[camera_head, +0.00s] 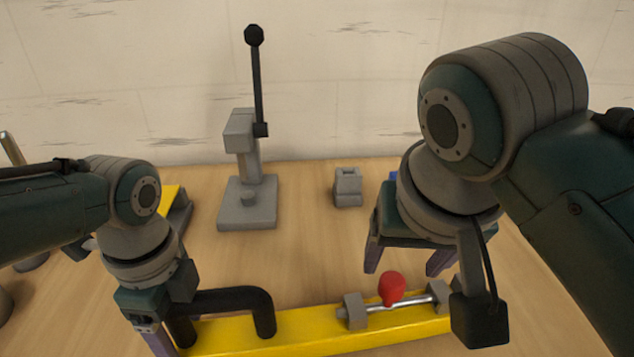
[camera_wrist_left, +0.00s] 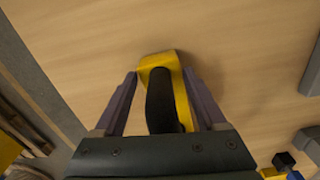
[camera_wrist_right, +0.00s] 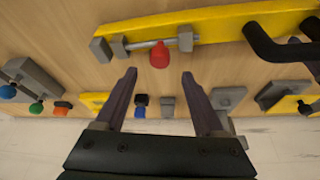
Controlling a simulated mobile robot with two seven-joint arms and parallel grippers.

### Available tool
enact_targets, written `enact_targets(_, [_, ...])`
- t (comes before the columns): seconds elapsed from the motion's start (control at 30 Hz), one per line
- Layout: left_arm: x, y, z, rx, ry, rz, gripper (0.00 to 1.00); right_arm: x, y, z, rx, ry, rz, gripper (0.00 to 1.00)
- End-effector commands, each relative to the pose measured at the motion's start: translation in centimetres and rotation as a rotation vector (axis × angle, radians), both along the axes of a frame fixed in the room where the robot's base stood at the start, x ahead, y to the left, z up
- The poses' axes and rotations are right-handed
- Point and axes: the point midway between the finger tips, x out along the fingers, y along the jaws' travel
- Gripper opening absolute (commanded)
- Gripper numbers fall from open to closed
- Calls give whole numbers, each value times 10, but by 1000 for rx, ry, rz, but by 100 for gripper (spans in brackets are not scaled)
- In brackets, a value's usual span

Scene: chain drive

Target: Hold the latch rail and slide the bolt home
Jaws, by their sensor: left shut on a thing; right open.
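The yellow latch rail (camera_head: 300,331) lies along the front of the table, with a black handle (camera_head: 232,300) at its left. My left gripper (camera_wrist_left: 161,78) is shut on that handle, its fingers on either side of it. The silver bolt (camera_head: 412,302) with its red knob (camera_head: 392,287) lies along the rail between two grey blocks (camera_head: 354,311). My right gripper (camera_head: 405,266) is open and empty above and behind the knob. In the right wrist view the knob (camera_wrist_right: 159,56) shows just beyond the gap between the open fingertips, apart from them.
A grey press (camera_head: 247,203) with a long black lever stands at the back. A small grey block (camera_head: 347,188) sits right of it. Another yellow piece (camera_head: 169,200) is partly hidden behind my left arm. The table between press and rail is clear. A pale wall closes the back.

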Motion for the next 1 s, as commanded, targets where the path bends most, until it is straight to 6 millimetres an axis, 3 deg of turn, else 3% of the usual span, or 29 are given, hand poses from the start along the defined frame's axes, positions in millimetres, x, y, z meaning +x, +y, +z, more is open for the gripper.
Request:
enact_targets(0.2, [0,0,0,1,1,-3,0,16,-4,-40,-4,3,-1,71])
enact_targets(0.4, [0,0,0,1,1,-3,0,25,-5,-61,-1,1,0,71])
enact_targets(0.87, [0,0,0,1,1,-3,0,28,-5,-69,1,-2,0,71])
enact_targets(1.0, [0,0,0,1,2,-3,0,28,-6,-69,1,-1,0,55])
